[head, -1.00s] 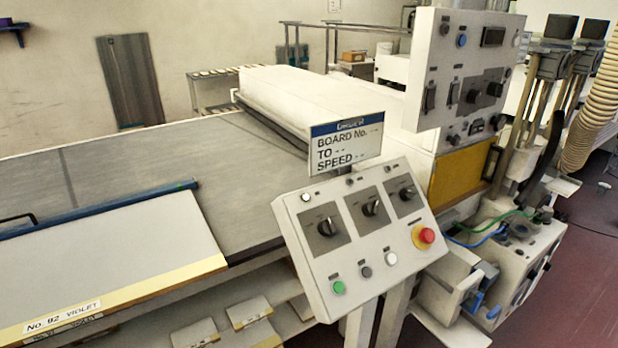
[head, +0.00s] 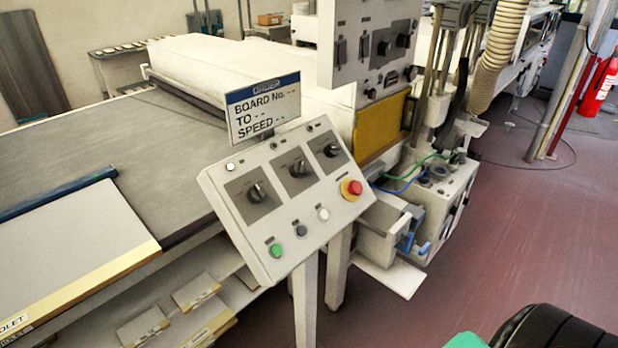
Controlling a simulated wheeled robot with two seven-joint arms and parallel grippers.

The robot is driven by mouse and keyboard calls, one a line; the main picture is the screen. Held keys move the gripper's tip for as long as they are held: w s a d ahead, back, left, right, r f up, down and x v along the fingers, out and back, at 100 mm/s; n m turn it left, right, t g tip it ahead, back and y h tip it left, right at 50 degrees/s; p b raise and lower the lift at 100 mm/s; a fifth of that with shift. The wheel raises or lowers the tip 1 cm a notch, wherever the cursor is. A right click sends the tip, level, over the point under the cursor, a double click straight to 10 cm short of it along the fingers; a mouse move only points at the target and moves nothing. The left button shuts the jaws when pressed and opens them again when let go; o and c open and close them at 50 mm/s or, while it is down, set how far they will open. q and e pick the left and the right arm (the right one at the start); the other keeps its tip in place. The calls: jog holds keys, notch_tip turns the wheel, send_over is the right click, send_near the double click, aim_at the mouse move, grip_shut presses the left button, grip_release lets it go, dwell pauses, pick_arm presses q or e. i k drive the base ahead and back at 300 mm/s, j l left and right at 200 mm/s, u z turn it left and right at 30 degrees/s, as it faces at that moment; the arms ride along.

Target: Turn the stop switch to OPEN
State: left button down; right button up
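The sloping control panel (head: 290,210) stands in the middle of the head view. It carries three black rotary switches on grey plates: a left one (head: 256,192), a middle one (head: 297,169) and a right one (head: 331,151). Their labels are too small to read, so I cannot tell which is the stop switch or where OPEN lies. A red mushroom button (head: 353,188) on a yellow base sits at the panel's right edge. Green (head: 275,250), dark grey (head: 300,231) and white (head: 323,214) buttons run along its lower part. Neither of my grippers is in view.
A sign (head: 263,106) reading BOARD No., TO, SPEED stands behind the panel. A taller control cabinet (head: 343,45) rises behind it. The conveyor belt (head: 150,150) lies to the left. Open red floor (head: 500,220) lies to the right. A fire extinguisher (head: 599,88) stands far right.

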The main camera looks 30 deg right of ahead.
aim_at(331, 149)
jog(key=z, duration=1.3)
